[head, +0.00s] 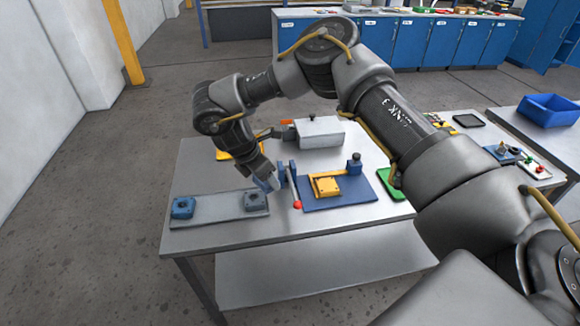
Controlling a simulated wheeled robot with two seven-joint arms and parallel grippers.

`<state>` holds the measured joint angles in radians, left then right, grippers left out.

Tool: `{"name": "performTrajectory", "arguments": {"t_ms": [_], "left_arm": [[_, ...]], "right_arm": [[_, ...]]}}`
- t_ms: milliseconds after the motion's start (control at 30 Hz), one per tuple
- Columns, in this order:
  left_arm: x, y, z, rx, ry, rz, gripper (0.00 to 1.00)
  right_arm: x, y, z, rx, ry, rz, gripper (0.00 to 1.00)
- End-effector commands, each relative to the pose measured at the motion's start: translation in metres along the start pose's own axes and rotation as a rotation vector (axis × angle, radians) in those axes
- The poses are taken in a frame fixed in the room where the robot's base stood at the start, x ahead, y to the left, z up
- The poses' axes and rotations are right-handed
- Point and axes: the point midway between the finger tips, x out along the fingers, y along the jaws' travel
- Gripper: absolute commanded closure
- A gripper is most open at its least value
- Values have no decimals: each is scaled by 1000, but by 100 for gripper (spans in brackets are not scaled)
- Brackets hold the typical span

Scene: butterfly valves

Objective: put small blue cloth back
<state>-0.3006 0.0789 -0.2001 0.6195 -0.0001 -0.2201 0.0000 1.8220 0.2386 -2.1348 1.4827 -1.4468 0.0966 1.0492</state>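I cannot single out a small blue cloth with certainty. A small blue patch (265,184) shows at the fingertips of my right gripper (270,182), and I cannot tell whether it is held cloth or part of something else. The arm reaches in from the right, and the gripper points down near the blue upright with the red-ball lever (296,190). Its finger gap is too small to read. A flat blue plate (345,202) lies just right of the lever, with a yellow part (326,187) on it. My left gripper is not in view.
On the table (240,235), a grey plate (220,207) carries a blue block (183,207) and a grey-blue block (256,201). A grey box (318,132) stands behind. A green tray (393,187) lies right. The front strip is clear. A blue bin (548,110) stands far right.

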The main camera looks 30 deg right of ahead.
Motion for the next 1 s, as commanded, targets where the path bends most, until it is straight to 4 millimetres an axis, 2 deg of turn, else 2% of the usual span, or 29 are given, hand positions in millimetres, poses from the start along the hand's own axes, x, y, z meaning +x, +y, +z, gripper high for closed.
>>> {"name": "performTrajectory", "arguments": {"t_ms": [33,100,200,300,500,700,1000], "left_arm": [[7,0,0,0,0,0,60],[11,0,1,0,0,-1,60],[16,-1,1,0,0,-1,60],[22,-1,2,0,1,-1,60],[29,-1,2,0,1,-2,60],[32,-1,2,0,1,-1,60],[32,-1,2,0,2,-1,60]], "right_arm": [[-9,-7,-15,117,-5,-46,59],[-20,-22,-29,314,-2,-128,59],[-32,-46,-41,588,0,-245,59],[-40,-72,-46,857,7,-366,59],[-51,-113,-40,1279,9,-545,59],[-58,-133,-31,1508,6,-633,59],[-60,-138,-29,1568,3,-656,59]]}}
